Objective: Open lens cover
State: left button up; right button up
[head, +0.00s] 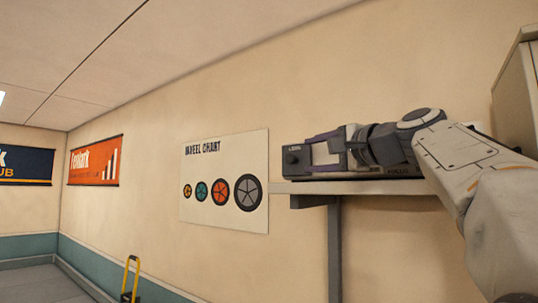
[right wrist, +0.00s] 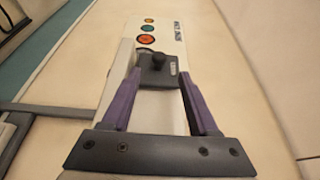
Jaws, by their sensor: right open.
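A dark grey panel (head: 292,168) with a round black knob (head: 292,158) and a small pale label, perhaps reading "LENS", is at the left end of a dark device (head: 405,172) on a wall shelf. It appears to be the lens cover. My right gripper (head: 319,153) is open beside it, its purple fingers pointing left toward the knob. In the right wrist view the knob (right wrist: 157,62) shows beyond and between the open fingertips (right wrist: 160,76). I cannot tell whether they touch anything. My arm hides much of the device. My left gripper is not in view.
The shelf (head: 350,187) has a dark bracket and post (head: 334,245) below. A wheel chart (head: 225,180) hangs flat on the wall to the left. A cabinet (head: 518,85) stands at the upper right. A yellow-handled object (head: 130,275) is on the floor far left.

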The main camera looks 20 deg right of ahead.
aim_at(293, 157)
jog(key=p+x, duration=0.3)
jog(key=x, duration=0.4)
jog(key=shift+w+a+r, duration=0.1)
jog(key=shift+w+a, duration=0.05)
jog(key=shift+w, duration=0.1)
jog(key=shift+w+a+p, duration=0.2)
jog(key=shift+w+p, duration=0.2)
jog(key=shift+w, duration=0.25)
grip_shut()
jog(key=shift+f, duration=0.25)
